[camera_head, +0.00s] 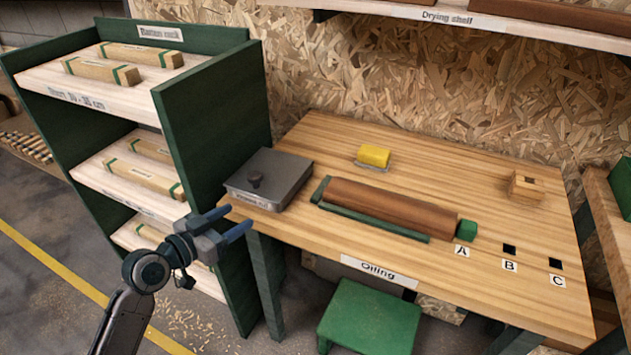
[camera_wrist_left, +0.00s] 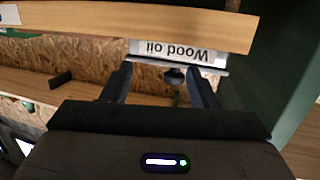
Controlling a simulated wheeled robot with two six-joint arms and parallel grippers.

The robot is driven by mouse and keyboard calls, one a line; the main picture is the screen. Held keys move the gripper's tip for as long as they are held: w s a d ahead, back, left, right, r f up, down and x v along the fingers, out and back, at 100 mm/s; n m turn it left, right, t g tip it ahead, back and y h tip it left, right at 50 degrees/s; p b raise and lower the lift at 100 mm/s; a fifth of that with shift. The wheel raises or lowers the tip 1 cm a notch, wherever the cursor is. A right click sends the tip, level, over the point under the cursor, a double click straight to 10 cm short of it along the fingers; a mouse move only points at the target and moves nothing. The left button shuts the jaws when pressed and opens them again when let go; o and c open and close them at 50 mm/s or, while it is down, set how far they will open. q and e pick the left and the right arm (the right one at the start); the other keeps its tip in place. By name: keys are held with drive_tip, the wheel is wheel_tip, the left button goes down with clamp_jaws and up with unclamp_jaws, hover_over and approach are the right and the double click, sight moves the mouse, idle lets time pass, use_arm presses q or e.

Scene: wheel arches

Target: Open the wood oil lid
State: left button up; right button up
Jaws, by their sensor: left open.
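The wood oil tin (camera_head: 293,180) is a grey box at the left end of the oiling table, with its flat lid (camera_head: 280,165) on. A dark knob (camera_head: 255,178) stands on the lid. My left gripper (camera_head: 237,220) is open and empty, in front of the table's left corner near the tin. Its two fingers (camera_wrist_left: 160,78) show apart in the left wrist view. It appears not to touch the tin. My right gripper is not in view.
A green rack (camera_head: 210,120) with wooden pieces stands close on the left. A brown cylinder (camera_head: 390,207) lies in a green cradle right of the tin. A yellow block (camera_head: 374,156) sits behind. A green stool (camera_head: 370,318) stands in front. The table's right has slots marked A, B, C.

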use_arm(q)
drive_tip(key=t, duration=0.1)
approach(257, 173)
drive_tip(key=shift+h, duration=0.3)
drive_tip(key=p+x, duration=0.2)
drive_tip(key=x, duration=0.8)
drive_tip(key=shift+w+f, duration=0.1)
drive_tip(key=shift+w+d+f, duration=0.1)
drive_tip(key=shift+w+d, duration=0.1)
drive_tip(key=shift+w, duration=0.25)
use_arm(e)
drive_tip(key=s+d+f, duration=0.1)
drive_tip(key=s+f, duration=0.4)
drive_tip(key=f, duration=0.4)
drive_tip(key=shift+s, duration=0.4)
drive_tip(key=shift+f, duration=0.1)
use_arm(q)
clamp_jaws()
